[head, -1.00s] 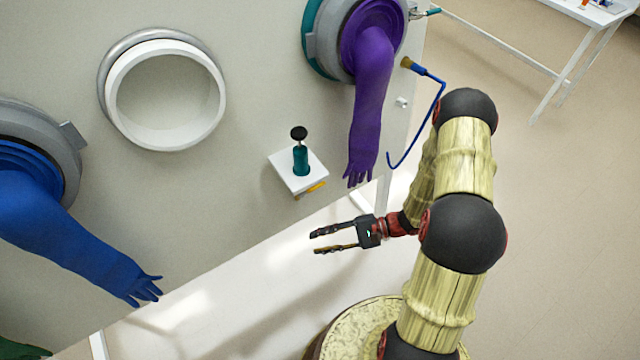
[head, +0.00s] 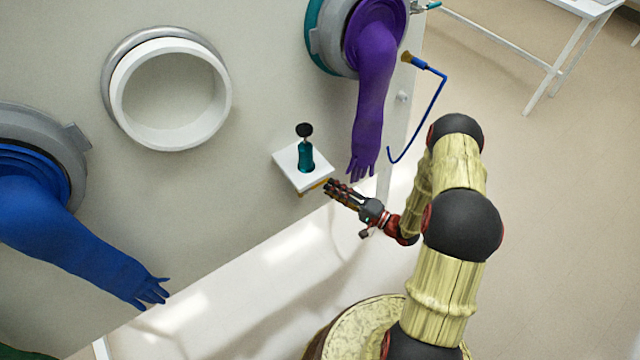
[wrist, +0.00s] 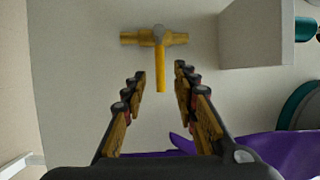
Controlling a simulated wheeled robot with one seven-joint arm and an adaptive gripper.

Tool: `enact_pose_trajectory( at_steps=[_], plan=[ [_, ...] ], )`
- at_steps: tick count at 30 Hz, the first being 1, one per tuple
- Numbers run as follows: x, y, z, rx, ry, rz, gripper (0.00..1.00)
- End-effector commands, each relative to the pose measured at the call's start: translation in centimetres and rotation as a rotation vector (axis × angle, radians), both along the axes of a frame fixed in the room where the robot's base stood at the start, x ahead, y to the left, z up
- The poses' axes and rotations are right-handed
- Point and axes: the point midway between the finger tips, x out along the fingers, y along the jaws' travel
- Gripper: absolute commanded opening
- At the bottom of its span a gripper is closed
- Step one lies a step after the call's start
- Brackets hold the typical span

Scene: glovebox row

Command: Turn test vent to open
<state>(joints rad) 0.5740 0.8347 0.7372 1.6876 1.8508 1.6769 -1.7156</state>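A small yellow valve, which fits the test vent, is on the pale wall in the wrist view (wrist: 178,39). Its body lies crosswise there, and its single yellow lever (wrist: 160,72) points down the picture, square to the body. No label shows. My gripper (wrist: 163,75) is open and empty, with a finger on each side of the lever's line; I cannot tell whether the lever's end lies between the fingertips in depth. In the head view my gripper (head: 332,187) is just below the white shelf, and it mostly hides the valve.
The white shelf (head: 289,172) carries a teal bottle (head: 305,157) with a black top; it also shows in the wrist view (wrist: 255,35). A purple glove (head: 372,95) hangs close to my gripper. A blue hooked tube (head: 435,100) is right of it. A blue glove (head: 80,245) hangs left.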

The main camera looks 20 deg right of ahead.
Motion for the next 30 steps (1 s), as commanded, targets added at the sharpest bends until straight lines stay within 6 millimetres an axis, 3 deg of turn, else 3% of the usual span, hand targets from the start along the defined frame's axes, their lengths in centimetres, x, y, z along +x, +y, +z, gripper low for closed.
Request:
enact_pose_trajectory(
  at_steps=[9,21,30],
  plan=[
    [3.3,3.0,0.2,0.0,0.0,0.003,0.29],
    [4.1,3.5,0.4,0.001,0.002,0.001,0.29],
    [4.0,3.5,0.4,0.001,0.002,0.001,0.13]
  ],
)
